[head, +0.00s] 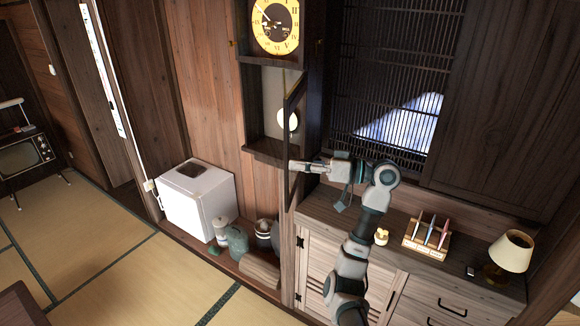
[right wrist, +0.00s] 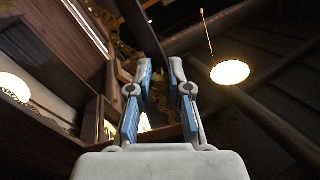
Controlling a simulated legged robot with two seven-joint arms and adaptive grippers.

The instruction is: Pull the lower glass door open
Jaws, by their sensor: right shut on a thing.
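The tall wall clock has a yellow dial (head: 275,25) at the top. Its lower glass door (head: 292,130) stands swung out from the case and shows nearly edge-on in the head view. My left gripper is out of view.
A dark cabinet top (head: 400,236) below the clock holds a pen rack (head: 427,238) and a lit lamp (head: 510,251). A white box-like appliance (head: 200,200) and several jars stand at lower left.

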